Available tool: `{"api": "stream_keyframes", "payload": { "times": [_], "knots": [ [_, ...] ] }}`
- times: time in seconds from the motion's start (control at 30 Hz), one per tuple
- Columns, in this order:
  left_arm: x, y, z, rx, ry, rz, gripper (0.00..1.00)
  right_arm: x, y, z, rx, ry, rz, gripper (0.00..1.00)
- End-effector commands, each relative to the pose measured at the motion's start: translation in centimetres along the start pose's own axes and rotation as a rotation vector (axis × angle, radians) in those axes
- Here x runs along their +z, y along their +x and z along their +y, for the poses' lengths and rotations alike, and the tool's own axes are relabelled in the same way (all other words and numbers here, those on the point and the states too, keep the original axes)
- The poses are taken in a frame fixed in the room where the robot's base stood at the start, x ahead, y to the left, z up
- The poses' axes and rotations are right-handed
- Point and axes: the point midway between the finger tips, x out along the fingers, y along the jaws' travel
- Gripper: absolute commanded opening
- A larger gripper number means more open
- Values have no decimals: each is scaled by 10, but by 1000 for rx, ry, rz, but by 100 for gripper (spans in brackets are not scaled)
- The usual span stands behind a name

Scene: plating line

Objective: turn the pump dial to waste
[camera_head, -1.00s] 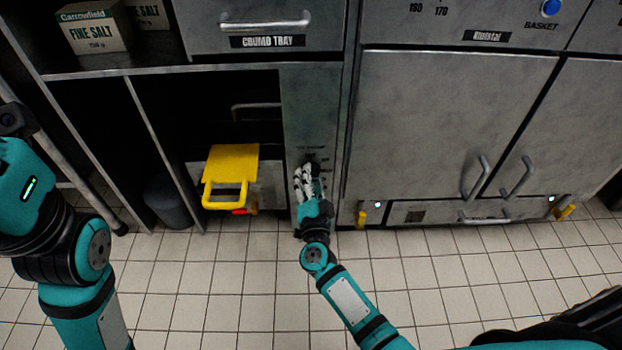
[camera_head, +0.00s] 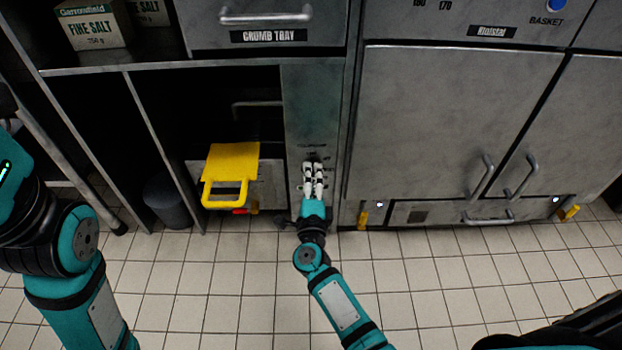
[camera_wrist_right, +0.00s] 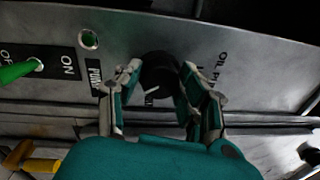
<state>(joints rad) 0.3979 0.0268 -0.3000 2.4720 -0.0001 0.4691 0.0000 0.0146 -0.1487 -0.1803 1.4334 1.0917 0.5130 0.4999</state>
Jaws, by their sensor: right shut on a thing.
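The pump dial is a round black knob with a white pointer mark, on a grey metal panel; it shows in the right wrist view (camera_wrist_right: 157,77). My right gripper (camera_head: 313,165) reaches up to the panel in the head view and hides the dial there. In the right wrist view, my right gripper's fingers (camera_wrist_right: 157,85) stand on either side of the dial, shut on it. The lettering around the dial is partly covered, and I cannot read a waste mark. My left arm is at the left edge of the head view; its gripper is out of frame.
A green lever (camera_wrist_right: 18,72) sits by ON and OFF labels left of the dial in the wrist view. A yellow handled part (camera_head: 232,165) sticks out of the open bay left of the panel. A dark bin (camera_head: 167,202) stands further left. The tiled floor in front is clear.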

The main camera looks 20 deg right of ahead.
Motion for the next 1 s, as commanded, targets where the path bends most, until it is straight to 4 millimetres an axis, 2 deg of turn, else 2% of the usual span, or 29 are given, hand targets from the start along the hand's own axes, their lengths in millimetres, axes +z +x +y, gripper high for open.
{"api": "stream_keyframes", "payload": {
  "times": [0.3,0.8,0.83,1.0],
  "knots": [
    [-3,2,0,2,1,14,40,-1,1,-1,-2,102,9,7],
    [-3,3,1,4,1,17,40,-1,1,-1,-2,119,11,7],
    [-3,3,1,4,1,16,40,-1,1,-1,-2,119,11,43],
    [-3,2,1,8,2,12,40,-1,1,-1,-2,117,10,63]
  ]
}}
